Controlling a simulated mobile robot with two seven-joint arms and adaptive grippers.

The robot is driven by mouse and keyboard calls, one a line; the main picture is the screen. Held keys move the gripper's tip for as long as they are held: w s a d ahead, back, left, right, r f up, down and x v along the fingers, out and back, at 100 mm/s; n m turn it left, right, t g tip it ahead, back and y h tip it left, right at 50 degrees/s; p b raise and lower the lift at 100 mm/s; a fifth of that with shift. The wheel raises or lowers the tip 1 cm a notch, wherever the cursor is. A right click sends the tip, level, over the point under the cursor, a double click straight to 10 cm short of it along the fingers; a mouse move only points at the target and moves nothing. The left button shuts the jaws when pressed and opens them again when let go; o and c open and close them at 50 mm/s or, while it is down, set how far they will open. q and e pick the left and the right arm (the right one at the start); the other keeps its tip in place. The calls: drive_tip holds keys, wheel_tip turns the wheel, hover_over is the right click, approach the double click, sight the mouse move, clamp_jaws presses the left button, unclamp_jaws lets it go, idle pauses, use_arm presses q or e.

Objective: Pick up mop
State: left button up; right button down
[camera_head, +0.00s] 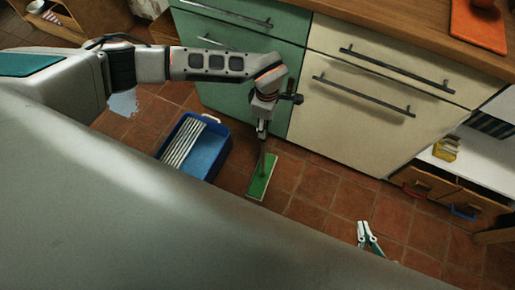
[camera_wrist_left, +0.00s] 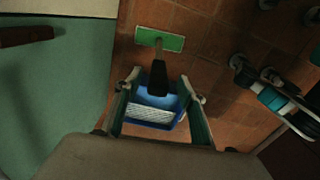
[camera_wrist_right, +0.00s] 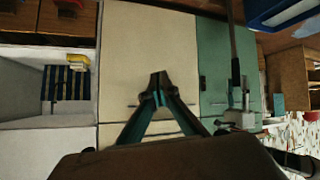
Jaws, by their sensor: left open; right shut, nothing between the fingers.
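The mop has a flat green head (camera_head: 262,177) on the tiled floor in front of the cabinets. Its dark handle (camera_head: 264,149) rises to my left gripper (camera_head: 263,128). In the left wrist view the mop's green head (camera_wrist_left: 160,40) shows above, and the handle's dark grip (camera_wrist_left: 158,78) lies between the spread fingers of my left gripper (camera_wrist_left: 160,82); I cannot tell whether they touch it. My right gripper (camera_head: 367,236) is shut and empty, apart from the mop. Its joined fingertips (camera_wrist_right: 158,82) show in the right wrist view, where a dark pole, seemingly the mop handle (camera_wrist_right: 232,35), stands right of them.
A blue bucket (camera_head: 212,168) with a pale slatted insert (camera_head: 183,143) stands left of the mop. Green (camera_head: 225,90) and cream (camera_head: 375,100) cabinets close off the back. A pale puddle (camera_head: 123,103) lies at the left. Tiles right of the mop are clear.

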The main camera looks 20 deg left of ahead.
use_arm(q)
drive_tip(key=shift+a, duration=0.2)
drive_tip(key=shift+f, duration=0.25)
wheel_tip(320, 180, down, 2)
drive_tip(key=shift+s+b, duration=0.15)
drive_tip(key=shift+b, duration=0.25)
wheel_tip(320, 180, down, 6)
drive_tip(key=shift+r+b, duration=0.2)
drive_tip(key=shift+b, duration=0.9)
drive_tip(key=shift+w+r, duration=0.2)
drive_tip(key=shift+w, duration=0.1)
clamp_jaws()
